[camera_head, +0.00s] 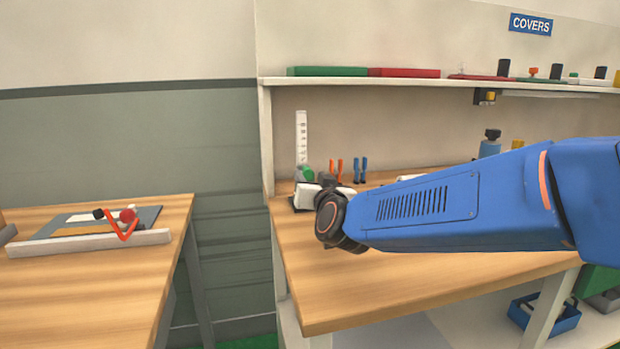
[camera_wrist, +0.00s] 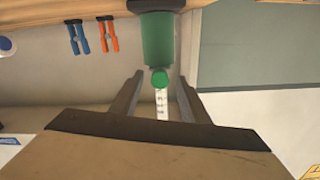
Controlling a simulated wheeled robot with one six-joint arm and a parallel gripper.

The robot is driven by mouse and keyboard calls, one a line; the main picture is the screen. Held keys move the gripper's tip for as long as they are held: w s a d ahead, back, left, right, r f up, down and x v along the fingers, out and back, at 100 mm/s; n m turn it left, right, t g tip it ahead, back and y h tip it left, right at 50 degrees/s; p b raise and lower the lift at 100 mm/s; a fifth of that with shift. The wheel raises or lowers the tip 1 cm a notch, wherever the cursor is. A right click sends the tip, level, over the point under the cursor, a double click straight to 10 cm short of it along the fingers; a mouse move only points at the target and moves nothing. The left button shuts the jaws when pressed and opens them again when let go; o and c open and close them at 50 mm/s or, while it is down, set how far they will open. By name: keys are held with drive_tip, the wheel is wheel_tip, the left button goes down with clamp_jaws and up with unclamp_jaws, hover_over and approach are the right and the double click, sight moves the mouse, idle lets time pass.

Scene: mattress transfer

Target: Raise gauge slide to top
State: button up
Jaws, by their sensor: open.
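The gauge is an upright white scale strip (camera_head: 301,135) with dark marks, standing at the back left of the right-hand workbench. A green part (camera_head: 307,173), likely its slide, shows at the strip's lower end. The wrist view looks upside down; it shows a green cylinder (camera_wrist: 158,40) with a round green knob (camera_wrist: 159,78) and the scale strip (camera_wrist: 162,104). My gripper (camera_wrist: 160,84) is open, with one finger on each side of the knob in the picture. I cannot tell whether the fingers reach it. In the head view my wrist hides most of the gripper.
Orange pliers (camera_head: 340,170) and blue pliers (camera_head: 360,169) stand just right of the gauge. A shelf (camera_head: 350,81) runs above the workbench (camera_head: 400,285). The bench front is clear. A second table (camera_head: 80,290) with a fixture stands at left, across a gap.

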drive_tip(key=shift+w+a, duration=0.15)
drive_tip(key=shift+w, duration=0.35)
clamp_jaws()
wheel_tip(320, 180, up, 13)
unclamp_jaws()
drive_tip(key=shift+s, duration=0.15)
